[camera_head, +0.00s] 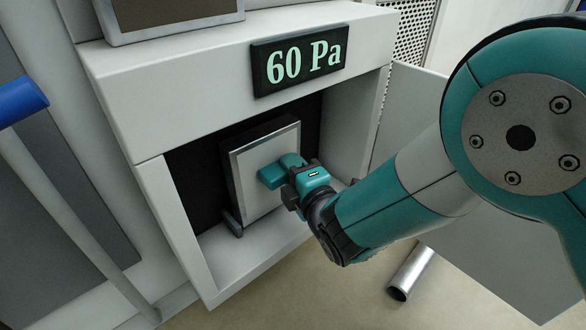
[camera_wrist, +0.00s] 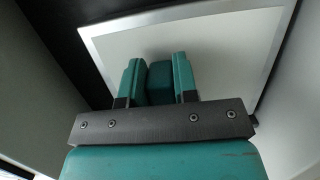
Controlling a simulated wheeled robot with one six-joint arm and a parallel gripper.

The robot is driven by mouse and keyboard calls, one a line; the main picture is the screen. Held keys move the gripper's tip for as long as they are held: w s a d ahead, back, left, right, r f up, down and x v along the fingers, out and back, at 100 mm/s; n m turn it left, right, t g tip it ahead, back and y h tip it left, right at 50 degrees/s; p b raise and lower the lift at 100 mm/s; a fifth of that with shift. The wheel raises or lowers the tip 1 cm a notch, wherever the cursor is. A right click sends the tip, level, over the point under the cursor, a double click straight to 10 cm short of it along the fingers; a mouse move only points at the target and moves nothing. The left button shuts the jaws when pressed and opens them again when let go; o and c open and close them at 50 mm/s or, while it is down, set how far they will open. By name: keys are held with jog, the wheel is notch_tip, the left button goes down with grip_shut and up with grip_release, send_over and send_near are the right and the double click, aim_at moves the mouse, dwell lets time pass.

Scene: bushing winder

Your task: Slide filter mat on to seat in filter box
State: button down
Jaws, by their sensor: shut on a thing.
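The filter mat (camera_head: 252,190) is a pale flat panel with a silver frame. It stands near upright inside the white filter box (camera_head: 207,95), before its dark back, and its bottom is by a dark grey ledge (camera_head: 233,222). My gripper (camera_head: 283,172) reaches in from the right, shut on the teal handle (camera_head: 270,177) at the panel's face. In the wrist view the two fingers (camera_wrist: 159,80) flank the teal handle block (camera_wrist: 160,84), with the panel (camera_wrist: 215,50) behind them. Whether the panel touches the back is hidden.
A display reading 60 Pa (camera_head: 300,60) is on the box's upper front. An open grey door (camera_head: 470,240) stands at right, behind my arm. A metal tube (camera_head: 411,272) is near the floor below. A blue-ended bar (camera_head: 20,101) is at far left.

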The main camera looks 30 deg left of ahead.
jog(key=shift+f, duration=0.4)
grip_release()
dwell(0.6)
dwell(0.4)
